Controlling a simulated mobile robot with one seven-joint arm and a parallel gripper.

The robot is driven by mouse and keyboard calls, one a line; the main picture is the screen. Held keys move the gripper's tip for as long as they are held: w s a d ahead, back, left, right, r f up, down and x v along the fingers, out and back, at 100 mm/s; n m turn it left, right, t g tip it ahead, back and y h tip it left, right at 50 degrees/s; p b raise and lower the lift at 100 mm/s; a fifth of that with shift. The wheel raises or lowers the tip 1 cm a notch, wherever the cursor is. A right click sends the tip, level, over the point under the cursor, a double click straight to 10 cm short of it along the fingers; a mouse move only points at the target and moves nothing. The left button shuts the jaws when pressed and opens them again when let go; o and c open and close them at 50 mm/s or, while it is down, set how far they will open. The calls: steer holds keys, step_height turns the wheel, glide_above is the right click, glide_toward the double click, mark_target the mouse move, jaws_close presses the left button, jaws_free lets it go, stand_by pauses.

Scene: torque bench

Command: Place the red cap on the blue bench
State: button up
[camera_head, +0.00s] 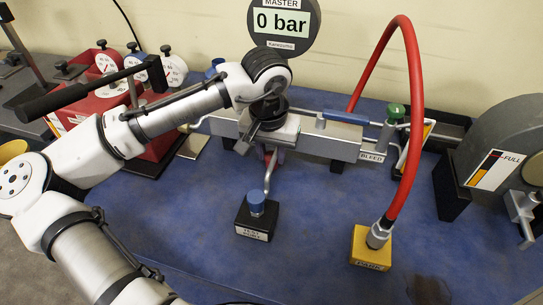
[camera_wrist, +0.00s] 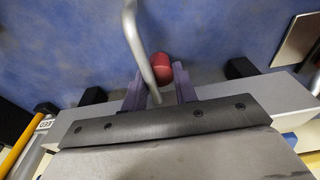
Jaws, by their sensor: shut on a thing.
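The red cap (camera_wrist: 161,68) shows in the wrist view between the tips of my purple fingers. My gripper (camera_wrist: 160,82) is shut on it. A bent grey metal pipe crosses the picture beside the cap and partly covers the space between the fingers.
A black block with a blue top (camera_head: 255,220) stands under the bent pipe. A yellow PARK block (camera_head: 371,250) holds the end of a red hose (camera_head: 412,130). The grey manifold (camera_head: 340,141) lies behind, with a grey reel-like unit (camera_head: 500,140) at right. The bench front left is clear.

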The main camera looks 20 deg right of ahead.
steer(key=shift+f, duration=1.05)
steer(key=shift+f, duration=0.15)
steer(key=shift+f, duration=0.1)
steer(key=o, duration=1)
steer(key=shift+s+f, duration=0.1)
steer(key=r, duration=0.4)
steer(key=s+r+b, duration=0.1)
steer(key=r, duration=0.3)
steer(key=a+r, duration=0.1)
steer(key=r, duration=0.3)
steer(key=shift+s+r, duration=0.15)
steer(key=shift+r, duration=0.15)
